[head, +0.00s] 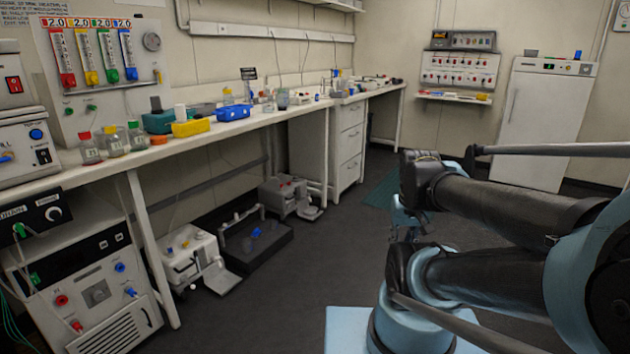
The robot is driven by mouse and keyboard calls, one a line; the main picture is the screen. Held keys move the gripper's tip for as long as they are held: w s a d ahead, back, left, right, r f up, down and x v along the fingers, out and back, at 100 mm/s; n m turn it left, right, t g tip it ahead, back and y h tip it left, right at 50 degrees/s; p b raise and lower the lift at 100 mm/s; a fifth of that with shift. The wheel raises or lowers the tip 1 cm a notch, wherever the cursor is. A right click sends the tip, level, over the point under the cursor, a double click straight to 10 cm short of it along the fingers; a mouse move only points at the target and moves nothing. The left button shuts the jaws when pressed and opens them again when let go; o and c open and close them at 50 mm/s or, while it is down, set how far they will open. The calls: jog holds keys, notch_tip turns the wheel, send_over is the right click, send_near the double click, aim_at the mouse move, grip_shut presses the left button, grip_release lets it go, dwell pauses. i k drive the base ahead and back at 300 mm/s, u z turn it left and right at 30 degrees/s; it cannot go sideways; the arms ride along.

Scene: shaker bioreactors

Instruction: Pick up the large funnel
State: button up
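I cannot clearly make out a large funnel in the head view. Small glassware and a grey-blue vessel (283,99) stand far along the wall bench (222,128), too small to tell their exact shapes. My arm reaches in from the right, with dark links and light blue joints. I cannot make out my gripper's fingers.
Nearer on the bench are lidded bottles (112,141), a yellow rack (191,128) and a blue tray (233,112). Below stand a black tray (262,252) and white devices (190,258). A white cabinet (540,120) stands at the back. The middle floor (290,300) is clear.

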aim_at(255, 89)
jog(key=u, duration=0.1)
jog(key=i, duration=2.5)
jog(key=u, duration=0.2)
jog(key=i, duration=1.15)
jog(key=u, duration=0.1)
